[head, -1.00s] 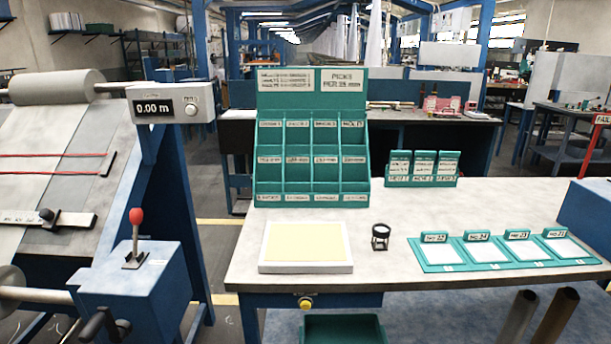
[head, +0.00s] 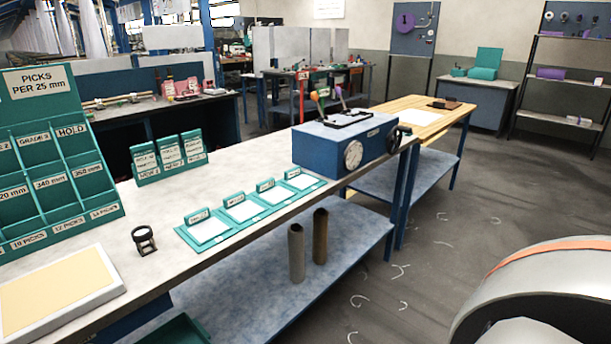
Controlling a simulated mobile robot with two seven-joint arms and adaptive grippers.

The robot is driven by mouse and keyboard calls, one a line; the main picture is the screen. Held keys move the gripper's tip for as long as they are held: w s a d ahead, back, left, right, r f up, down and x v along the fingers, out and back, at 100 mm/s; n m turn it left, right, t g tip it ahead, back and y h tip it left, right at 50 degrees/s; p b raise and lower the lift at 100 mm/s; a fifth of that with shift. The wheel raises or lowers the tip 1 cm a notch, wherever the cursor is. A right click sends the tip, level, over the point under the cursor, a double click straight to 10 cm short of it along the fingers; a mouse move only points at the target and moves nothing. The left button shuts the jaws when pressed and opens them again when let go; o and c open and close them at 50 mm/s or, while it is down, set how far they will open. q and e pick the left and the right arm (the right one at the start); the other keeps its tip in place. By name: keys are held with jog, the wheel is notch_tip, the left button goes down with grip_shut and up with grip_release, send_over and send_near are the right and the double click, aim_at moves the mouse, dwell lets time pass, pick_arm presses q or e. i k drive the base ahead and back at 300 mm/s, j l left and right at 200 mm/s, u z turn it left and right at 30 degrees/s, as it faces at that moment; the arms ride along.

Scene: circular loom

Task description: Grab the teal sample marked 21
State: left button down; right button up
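A teal tray (head: 262,216) lies on the pale worktable. It holds a row of white samples, each with a teal tab standing behind it: the first (head: 208,228), second (head: 242,208), third (head: 272,194) and last (head: 301,181) from the left. The tab numbers are too small to read surely, so I cannot tell which sample is 21. Neither of my grippers is in view.
A black magnifier (head: 144,241) and a pale-topped board (head: 60,293) lie left of the tray. A teal rack (head: 55,165) and labelled teal holders (head: 168,157) stand behind. A blue box with a dial (head: 345,141) stands right. Two brown tubes (head: 297,253) stand below.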

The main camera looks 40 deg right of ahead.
aim_at(293, 178)
jog(key=z, duration=1.2)
jog(key=i+l+u, duration=0.2)
jog(key=i+l, duration=0.15)
jog(key=l, duration=0.3)
jog(key=i+l+u, duration=0.2)
jog(key=i+l, duration=0.15)
jog(key=l, duration=0.3)
jog(key=i+l+u, duration=0.1)
jog(key=l, duration=0.25)
jog(key=i+l+u, duration=0.1)
jog(key=l, duration=0.3)
jog(key=i+l+u, duration=0.1)
jog(key=l, duration=0.25)
jog(key=i, duration=0.1)
